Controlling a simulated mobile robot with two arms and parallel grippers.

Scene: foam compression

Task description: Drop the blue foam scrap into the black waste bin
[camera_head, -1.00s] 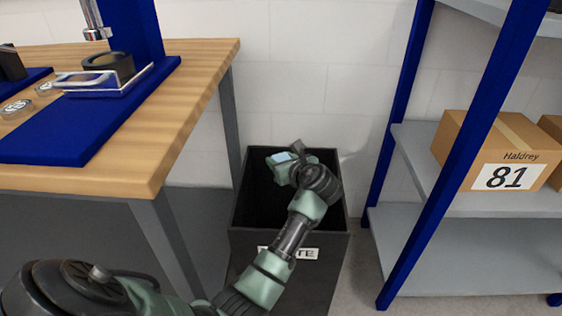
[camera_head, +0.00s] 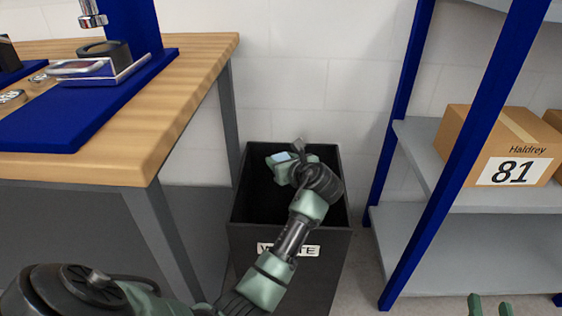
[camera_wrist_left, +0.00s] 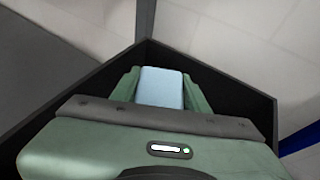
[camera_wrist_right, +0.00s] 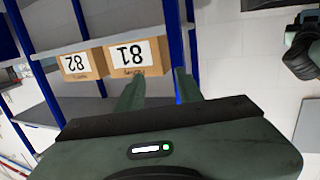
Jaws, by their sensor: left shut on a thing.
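The black waste bin (camera_head: 335,215) stands on the floor between the bench and the shelf, with a white label on its front. My left gripper (camera_head: 287,162) is over the bin's open top. It is shut on the light blue foam scrap (camera_wrist_left: 161,90), which sits between its two green fingers in the left wrist view. The scrap is only a small pale patch in the head view (camera_head: 281,157). The bin's dark walls surround it in the left wrist view. My right gripper (camera_wrist_right: 158,88) is open and empty; its fingertips show at the head view's bottom right (camera_head: 490,306).
A wooden bench (camera_head: 200,75) with a blue-based press (camera_head: 120,95) stands left of the bin. A blue and grey shelf (camera_head: 430,245) stands to the right, holding a cardboard box marked 81 (camera_head: 470,130). A white wall is behind the bin.

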